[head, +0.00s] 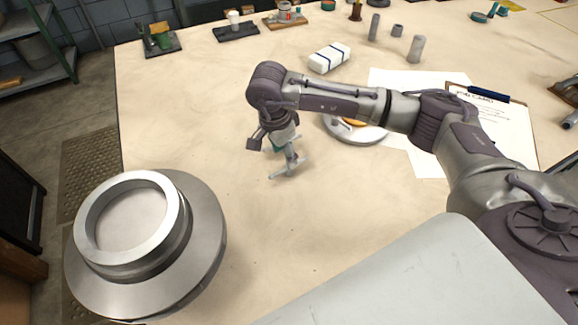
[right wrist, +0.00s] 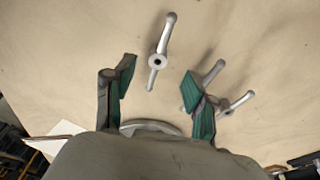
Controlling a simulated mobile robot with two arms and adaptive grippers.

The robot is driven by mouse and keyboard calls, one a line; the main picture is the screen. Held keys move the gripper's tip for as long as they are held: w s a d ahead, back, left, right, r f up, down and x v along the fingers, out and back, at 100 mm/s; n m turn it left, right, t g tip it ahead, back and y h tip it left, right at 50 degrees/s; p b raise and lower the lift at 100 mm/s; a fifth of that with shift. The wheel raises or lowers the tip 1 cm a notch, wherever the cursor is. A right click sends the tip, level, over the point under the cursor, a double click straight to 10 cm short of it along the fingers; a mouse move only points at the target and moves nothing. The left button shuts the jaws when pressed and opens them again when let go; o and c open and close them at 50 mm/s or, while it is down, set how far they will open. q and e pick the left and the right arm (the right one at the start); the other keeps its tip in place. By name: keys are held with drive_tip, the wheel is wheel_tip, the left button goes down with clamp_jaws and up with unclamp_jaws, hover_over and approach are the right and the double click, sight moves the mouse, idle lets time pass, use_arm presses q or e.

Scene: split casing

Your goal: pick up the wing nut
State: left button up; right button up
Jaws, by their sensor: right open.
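My right gripper (head: 285,150) points down just above the table, left of the picture's centre in the head view. In the right wrist view its green-padded fingers (right wrist: 160,98) are spread apart, with nothing between the pads. A grey wing nut (right wrist: 158,60) with a round holed hub and two thin arms shows beyond the gap between them. Another grey winged piece (right wrist: 237,104) is partly hidden behind the right-hand finger. In the head view, a grey wing nut (head: 288,172) shows right below the fingertips; contact cannot be told. My left gripper is not in view.
A round grey plate (head: 355,136) lies behind my right forearm. White papers and a clipboard (head: 500,120) are at the right. A white strapped block (head: 329,57) and small grey cylinders (head: 416,48) stand farther back. A large flanged ring (head: 205,225) fills the lower left; its support is unclear.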

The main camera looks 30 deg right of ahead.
drive_tip(key=f, duration=0.2)
drive_tip(key=d+f+p, duration=0.1)
drive_tip(key=f, duration=0.1)
drive_tip(key=shift+f, duration=0.35)
drive_tip(key=shift+d+f+p, duration=0.1)
drive_tip(key=shift+f+p, duration=0.2)
drive_tip(key=shift+f, duration=0.1)
drive_tip(key=shift+c, duration=0.2)
clamp_jaws()
